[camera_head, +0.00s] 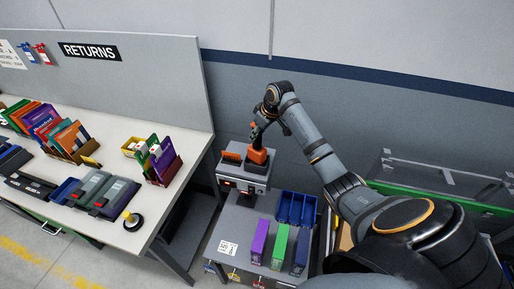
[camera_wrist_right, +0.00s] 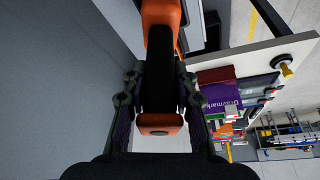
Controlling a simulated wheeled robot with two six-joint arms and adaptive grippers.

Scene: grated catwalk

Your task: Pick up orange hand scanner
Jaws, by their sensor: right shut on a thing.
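The orange hand scanner (camera_head: 257,156) has an orange lower body and a black grip. It is at the right side of a grey dock (camera_head: 252,178); I cannot tell whether it still touches the dock. My right gripper (camera_head: 259,133) reaches down from above and is shut on the scanner's black grip. In the right wrist view the black grip of the scanner (camera_wrist_right: 160,85) runs between the two fingers (camera_wrist_right: 158,95), with orange parts at both ends. My left gripper is not in view.
Another orange item (camera_head: 232,157) sits in the dock's left side. Purple, green and blue-grey binders and a blue bin (camera_head: 296,209) stand in front. A white returns table (camera_head: 120,225) with several folders is on the left. A grey wall (camera_head: 350,110) rises behind.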

